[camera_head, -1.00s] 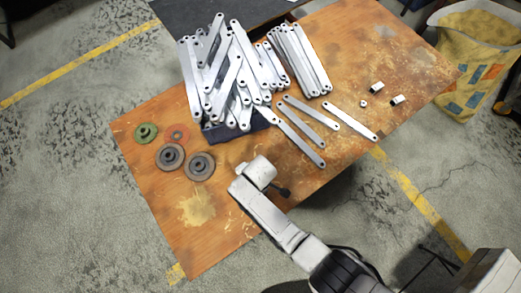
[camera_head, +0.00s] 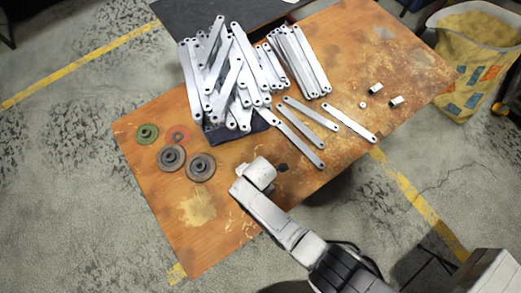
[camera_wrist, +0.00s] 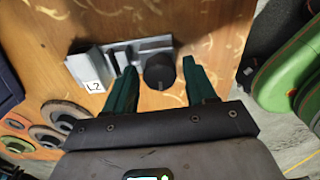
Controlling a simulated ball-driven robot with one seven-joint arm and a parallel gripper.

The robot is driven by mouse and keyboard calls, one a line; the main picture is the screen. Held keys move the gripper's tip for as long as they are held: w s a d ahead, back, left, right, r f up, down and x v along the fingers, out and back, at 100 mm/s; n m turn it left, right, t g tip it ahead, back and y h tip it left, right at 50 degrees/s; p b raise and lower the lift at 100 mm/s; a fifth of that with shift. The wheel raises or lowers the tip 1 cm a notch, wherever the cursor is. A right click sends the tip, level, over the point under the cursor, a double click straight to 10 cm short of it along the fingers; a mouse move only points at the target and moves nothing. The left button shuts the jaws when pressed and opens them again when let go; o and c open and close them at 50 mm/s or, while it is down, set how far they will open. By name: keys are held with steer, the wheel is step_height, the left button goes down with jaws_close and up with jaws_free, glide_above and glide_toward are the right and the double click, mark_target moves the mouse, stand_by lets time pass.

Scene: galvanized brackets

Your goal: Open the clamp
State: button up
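The clamp (camera_wrist: 118,60) shows in the wrist view as a grey metal block and bar with a white label reading "L2". It lies on the rusty table top. A dark round knob (camera_wrist: 160,71) stands at its right end. My gripper (camera_wrist: 160,64) is open, with one green-dark finger left of the knob and one right of it. Gaps show between the knob and both fingers, and nothing is held. In the head view my white wrist hides most of this spot. A small dark part (camera_head: 282,167) shows beside the wrist; I cannot tell what it is.
Grey discs (camera_head: 171,157) and a green disc (camera_head: 147,133) lie left of my arm. A heap of galvanized brackets (camera_head: 240,75) fills a dark bin behind, with loose brackets (camera_head: 300,143) to the right. The table's front left is clear.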

stand_by(0.3)
step_height(320, 180, up, 6)
steer(key=p, duration=0.6)
steer(key=shift+r, duration=0.1)
steer(key=shift+s+d+r+m, duration=0.2)
steer(key=shift+d+r+m, duration=0.1)
steer(key=shift+m, duration=0.4)
steer(key=s+d+r+m, duration=0.6)
steer(key=d+r+m, duration=0.6)
steer(key=d, duration=0.1)
steer(key=s+d+r+m+t, duration=0.1)
steer(key=s+d+r+m, duration=0.6)
steer(key=d+r+m, duration=0.6)
steer(key=shift+s+d, duration=0.2)
